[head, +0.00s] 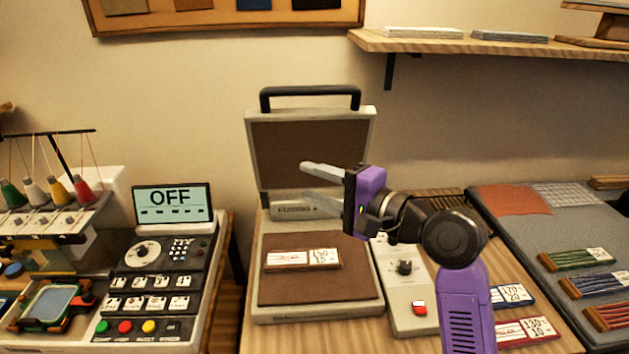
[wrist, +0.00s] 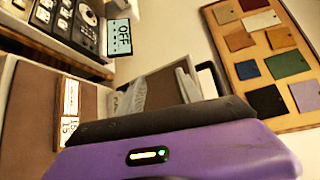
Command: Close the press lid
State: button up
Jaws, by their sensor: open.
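The press stands on the wooden table in the middle of the head view. Its lid (head: 300,145) is raised, nearly upright at the back, with a black handle (head: 310,92) along its top edge. The brown lower bed (head: 320,285) is exposed, and a label strip (head: 302,259) lies on it. My gripper (head: 305,182) is open and empty, in front of the lower part of the lid, fingers pointing left. In the wrist view the two grey fingers (wrist: 155,88) are apart, and the bed (wrist: 30,115) with the label strip (wrist: 70,110) shows at left.
A control panel (head: 150,275) with an OFF screen (head: 172,204) stands left of the press. A switch box (head: 408,290) with a dial and red button is at its right. A shelf (head: 500,45) hangs at upper right. Swatches hang on a board (wrist: 265,55).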

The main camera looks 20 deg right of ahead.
jog(key=shift+c, duration=0.2)
grip_shut()
dwell(0.5)
dwell(0.7)
jog(key=shift+o, duration=0.2)
grip_release()
jog(key=b+v, duration=0.1)
jog(key=v, duration=0.6)
jog(key=shift+s+d, duration=0.25)
jog(key=shift+s, duration=0.1)
